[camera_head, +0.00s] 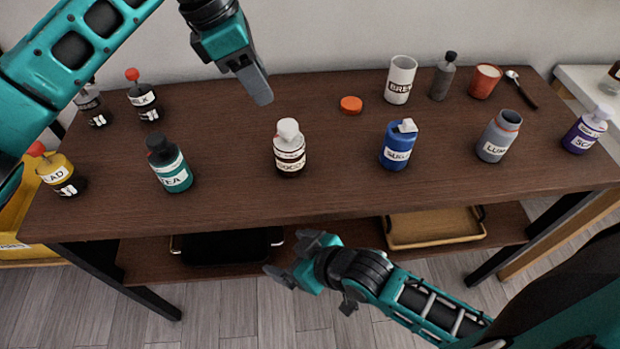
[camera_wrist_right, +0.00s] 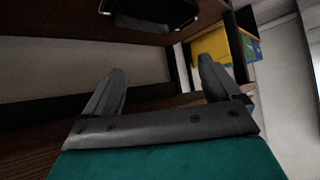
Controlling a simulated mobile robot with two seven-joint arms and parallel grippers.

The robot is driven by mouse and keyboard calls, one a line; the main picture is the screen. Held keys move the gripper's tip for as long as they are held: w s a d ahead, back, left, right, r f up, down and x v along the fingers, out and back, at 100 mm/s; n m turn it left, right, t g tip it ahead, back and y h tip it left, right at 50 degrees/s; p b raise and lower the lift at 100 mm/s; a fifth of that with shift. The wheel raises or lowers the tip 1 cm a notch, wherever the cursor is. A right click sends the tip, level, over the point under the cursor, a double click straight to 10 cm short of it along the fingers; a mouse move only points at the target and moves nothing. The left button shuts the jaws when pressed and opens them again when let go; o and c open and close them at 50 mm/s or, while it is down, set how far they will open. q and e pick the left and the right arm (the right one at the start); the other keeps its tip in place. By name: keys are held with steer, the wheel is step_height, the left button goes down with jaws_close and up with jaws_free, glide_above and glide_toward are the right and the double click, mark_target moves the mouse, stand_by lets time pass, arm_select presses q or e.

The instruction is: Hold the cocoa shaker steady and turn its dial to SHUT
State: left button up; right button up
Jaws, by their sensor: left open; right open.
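The cocoa shaker (camera_head: 290,158) appears to be the dark bottle with a white top and a white label, partly readable as "COCO", standing upright in the middle of the dark wooden table. The white dial top (camera_head: 288,130) is too small to read its setting. My left gripper (camera_head: 262,92) is above the table's back part, behind and left of the shaker, open and empty. My right gripper (camera_head: 291,259) is in front of the table, below its front edge, open and empty. The right wrist view also shows its open fingers (camera_wrist_right: 161,90) and no shaker.
The teal bottle (camera_head: 172,172) stands left of the shaker, the blue sugar bottle (camera_head: 397,148) right. An orange lid (camera_head: 351,105) lies behind. A grey jar (camera_head: 497,138) and a white cup (camera_head: 400,80) stand further right. The lower shelf holds a black tray (camera_head: 228,246) and a wooden tray (camera_head: 434,228).

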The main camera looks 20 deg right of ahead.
steer(key=s+a+n+g, duration=0.2)
steer(key=a+n+g, duration=0.2)
steer(key=a, duration=0.2)
steer(key=s+d+f+n+g+h, duration=0.1)
steer(key=s+d+g+h, duration=0.1)
steer(key=s+d, duration=0.1)
steer(key=n+t+h, duration=0.3)
steer(key=n+t, duration=0.8)
steer(key=n, duration=1.4)
glide_toward(290, 155)
step_height(290, 155, down, 3)
steer(key=shift+w+d+r, duration=0.15)
steer(key=shift+d+r, duration=0.05)
steer(key=shift+r, duration=0.05)
steer(key=shift+w+f, duration=0.1)
steer(key=shift+w, duration=0.15)
steer(key=x, duration=1.2)
steer(key=shift+w+d, duration=0.1)
steer(key=shift+d, duration=0.1)
steer(key=shift+c, duration=0.4)
